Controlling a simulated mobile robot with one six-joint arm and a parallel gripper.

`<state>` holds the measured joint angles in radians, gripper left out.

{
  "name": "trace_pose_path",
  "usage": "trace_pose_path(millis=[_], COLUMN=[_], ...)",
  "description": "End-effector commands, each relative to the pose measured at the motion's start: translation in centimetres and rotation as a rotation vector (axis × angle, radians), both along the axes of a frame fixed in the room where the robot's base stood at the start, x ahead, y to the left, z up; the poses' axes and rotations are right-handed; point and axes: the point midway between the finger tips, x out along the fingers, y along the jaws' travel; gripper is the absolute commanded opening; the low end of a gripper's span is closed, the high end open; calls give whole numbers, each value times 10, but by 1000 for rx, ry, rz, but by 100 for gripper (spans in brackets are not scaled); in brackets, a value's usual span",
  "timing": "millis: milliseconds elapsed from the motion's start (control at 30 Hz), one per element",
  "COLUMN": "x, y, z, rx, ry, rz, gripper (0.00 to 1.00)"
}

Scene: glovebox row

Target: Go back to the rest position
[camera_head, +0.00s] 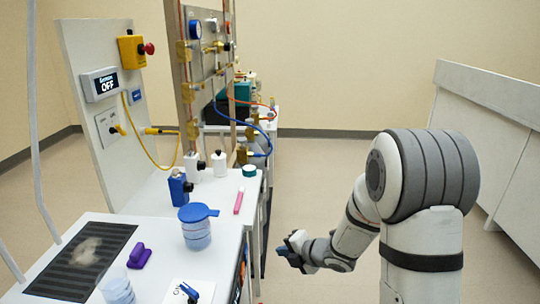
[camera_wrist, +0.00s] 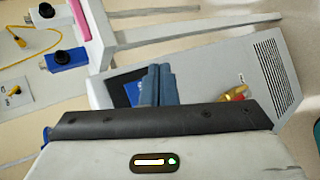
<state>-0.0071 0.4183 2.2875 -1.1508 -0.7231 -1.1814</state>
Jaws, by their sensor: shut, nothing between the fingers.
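My gripper (camera_head: 291,247) is in the air to the right of the white bench, beside its edge and apart from it, in the head view. In the wrist view my gripper's fingers (camera_wrist: 159,85) are together, with nothing between them. The arm reaches left from my column at the right of the head view. No object is in the gripper.
The near bench (camera_head: 215,260) holds a blue-lidded jar (camera_head: 197,230), a purple block (camera_head: 139,256) and a dark mat (camera_head: 80,258). A white counter (camera_head: 490,105) is at right. Floor between is clear.

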Motion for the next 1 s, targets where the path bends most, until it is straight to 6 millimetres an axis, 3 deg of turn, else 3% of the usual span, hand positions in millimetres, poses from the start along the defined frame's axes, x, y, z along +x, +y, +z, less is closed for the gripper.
trace_pose_path(millis=[33, 133, 267, 367, 500, 700, 800, 1000], x=[4, 7, -10, -40, -99, -193, -227, -258], y=[-11, -45, -93, -124, -150, -148, -139, -129], z=[21, 57, 106, 138, 175, 207, 216, 221], rx=[-6, 1, 77, 173, 348, 600, 675, 730], ry=[14, 87, 210, 317, 489, 780, 903, 1022], rz=[-85, -347, -746, -1044, -1436, -1879, -2015, -2129], gripper=[0, 0, 0, 0, 0, 0, 0, 0])
